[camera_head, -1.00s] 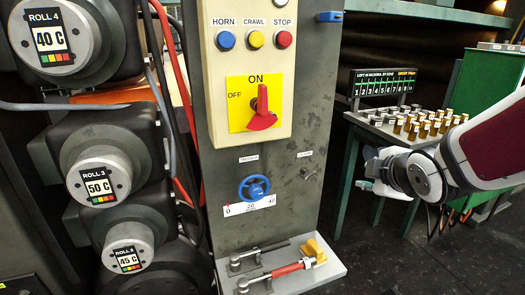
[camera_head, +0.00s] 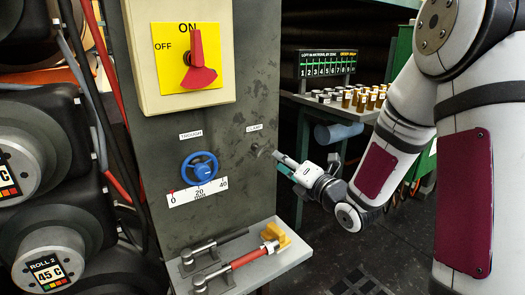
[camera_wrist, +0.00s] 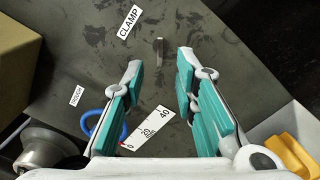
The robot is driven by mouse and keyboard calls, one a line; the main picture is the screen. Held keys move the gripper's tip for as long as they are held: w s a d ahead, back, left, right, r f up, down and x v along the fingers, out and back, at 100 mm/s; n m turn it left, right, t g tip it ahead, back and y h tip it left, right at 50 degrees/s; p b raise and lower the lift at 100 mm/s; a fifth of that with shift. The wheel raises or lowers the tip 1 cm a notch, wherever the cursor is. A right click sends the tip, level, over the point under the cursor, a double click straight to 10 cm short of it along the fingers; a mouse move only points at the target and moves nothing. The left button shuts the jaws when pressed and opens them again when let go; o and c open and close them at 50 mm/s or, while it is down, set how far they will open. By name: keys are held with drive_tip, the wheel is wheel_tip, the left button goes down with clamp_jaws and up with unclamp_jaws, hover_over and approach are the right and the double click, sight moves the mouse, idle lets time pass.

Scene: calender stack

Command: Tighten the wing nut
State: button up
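The wing nut (camera_head: 254,149) is a small grey metal piece on the dark panel, just under the CLAMP label (camera_head: 255,127). In the wrist view the wing nut (camera_wrist: 159,51) shows as a thin upright shape, between and beyond the fingertips. My gripper (camera_head: 283,163) is close to the panel, to the right of the wing nut and a little lower. In the wrist view my gripper (camera_wrist: 160,66) is open, with its teal-padded fingers apart and nothing between them. I cannot tell the exact gap to the nut.
The blue handwheel (camera_head: 199,168) and its scale (camera_head: 198,192) are left of the wing nut. A switch box (camera_head: 179,60) is above. A table with small bottles (camera_head: 362,98) stands behind right.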

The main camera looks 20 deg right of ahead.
sight(263, 147)
drive_tip(key=x, duration=1)
drive_tip(key=shift+w+f+b, duration=0.1)
drive_tip(key=shift+w+b, duration=0.05)
drive_tip(key=shift+b, duration=0.2)
clamp_jaws()
